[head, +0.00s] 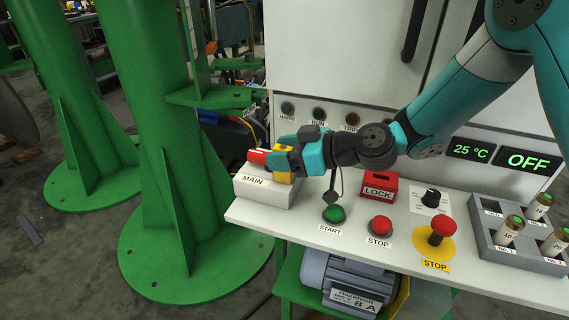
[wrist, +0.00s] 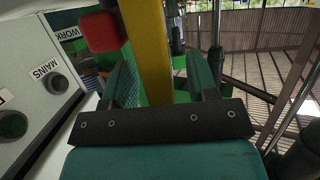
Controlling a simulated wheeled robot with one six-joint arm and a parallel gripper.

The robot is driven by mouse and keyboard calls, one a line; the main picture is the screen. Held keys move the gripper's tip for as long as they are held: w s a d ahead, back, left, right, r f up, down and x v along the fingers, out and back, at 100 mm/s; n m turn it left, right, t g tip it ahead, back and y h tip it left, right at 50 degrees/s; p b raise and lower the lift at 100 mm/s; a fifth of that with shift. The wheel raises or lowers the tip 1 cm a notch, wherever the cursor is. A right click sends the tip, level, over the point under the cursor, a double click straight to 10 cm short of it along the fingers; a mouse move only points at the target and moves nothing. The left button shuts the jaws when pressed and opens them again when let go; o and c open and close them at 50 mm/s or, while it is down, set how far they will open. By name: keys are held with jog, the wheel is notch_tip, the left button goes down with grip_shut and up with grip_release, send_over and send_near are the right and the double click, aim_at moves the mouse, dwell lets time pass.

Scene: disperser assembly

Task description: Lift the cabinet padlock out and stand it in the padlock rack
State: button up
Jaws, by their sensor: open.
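The MAIN switch box (head: 264,190) stands at the left end of the white console. A red part with a white stripe (head: 258,156) and a yellow part (head: 283,176) sit above it, close to my gripper (head: 284,150). I cannot tell for certain which part is the padlock. In the wrist view, my gripper (wrist: 160,82) is open, with a yellow bar (wrist: 148,45) between its fingers and a red block (wrist: 101,31) to the left. Contact is not clear. The red box marked LOCK (head: 379,192), seemingly the padlock rack, stands right of the MAIN box.
A green START button (head: 334,213) is in front. A grey tray (head: 479,231) holds several cylinders. The cabinet face rises behind.

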jog(key=shift+c, duration=0.2)
grip_shut()
jog(key=shift+r, duration=0.1)
jog(key=r, duration=0.3)
jog(key=r+p, duration=0.1)
jog(key=r, duration=0.2)
jog(key=d+r+p, duration=0.1)
jog(key=r, duration=0.2)
jog(key=shift+w+r, duration=0.2)
jog(key=shift+r, duration=0.05)
jog(key=w+d+p, duration=0.1)
jog(key=d+p, duration=0.8)
jog(key=d, duration=1.2)
jog(key=shift+w, duration=0.15)
